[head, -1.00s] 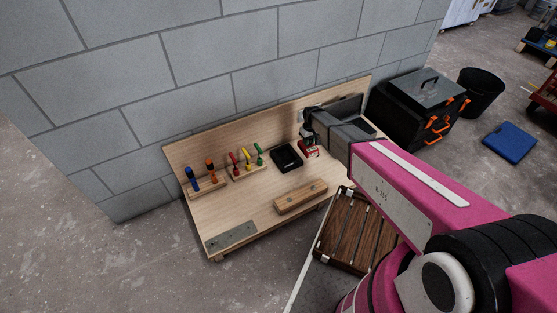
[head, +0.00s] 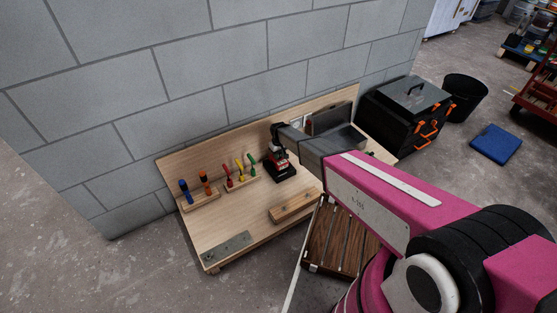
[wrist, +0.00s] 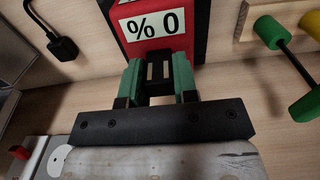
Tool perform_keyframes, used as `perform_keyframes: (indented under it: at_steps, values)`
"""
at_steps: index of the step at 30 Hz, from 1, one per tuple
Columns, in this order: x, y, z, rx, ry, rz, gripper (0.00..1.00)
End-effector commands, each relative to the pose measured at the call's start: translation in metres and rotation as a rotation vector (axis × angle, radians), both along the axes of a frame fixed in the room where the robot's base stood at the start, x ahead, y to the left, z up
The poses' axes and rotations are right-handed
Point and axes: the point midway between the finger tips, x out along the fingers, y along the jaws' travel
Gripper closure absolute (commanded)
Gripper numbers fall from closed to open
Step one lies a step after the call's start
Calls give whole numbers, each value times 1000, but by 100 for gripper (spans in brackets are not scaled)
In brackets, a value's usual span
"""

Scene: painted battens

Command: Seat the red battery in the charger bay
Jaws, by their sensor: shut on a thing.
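My gripper (head: 278,148) is at the charger (head: 284,177), a black box on the wooden bench. It is shut on the red battery (head: 282,162), which is at the top of the charger in the head view. In the wrist view the green-padded fingers (wrist: 158,75) close on the near end of the battery (wrist: 158,48), which has a white "% 0" label. A black edge, seemingly the charger (wrist: 202,28), shows beside and behind it. I cannot tell whether the battery rests in the bay or is just above it; the contact is hidden.
Screwdrivers with coloured handles (head: 204,182) stand in wooden racks left of the charger. A wooden block (head: 292,206) lies in front, a metal plate (head: 228,246) at the front left. A black plug with cable (wrist: 62,46) lies nearby. The block wall (head: 230,90) is close behind.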

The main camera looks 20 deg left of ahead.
Motion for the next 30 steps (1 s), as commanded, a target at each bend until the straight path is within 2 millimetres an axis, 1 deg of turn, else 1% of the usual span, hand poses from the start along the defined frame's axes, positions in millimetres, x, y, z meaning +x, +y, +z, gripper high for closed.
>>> perform_keyframes:
  at_steps: [6, 9, 20, 21, 22, 23, 30]
  values:
    - [1, 1, -26, 0, 0, 0, 100]
    - [0, 0, -34, 0, 0, 0, 100]
    - [0, 0, -36, 0, 0, 0, 100]
    - [0, 0, -37, 0, 0, 0, 63]
    - [0, 0, -37, 0, 0, 0, 53]
    - [0, 0, -36, 0, 0, 0, 47]
    - [0, 0, -36, 0, 0, 0, 47]
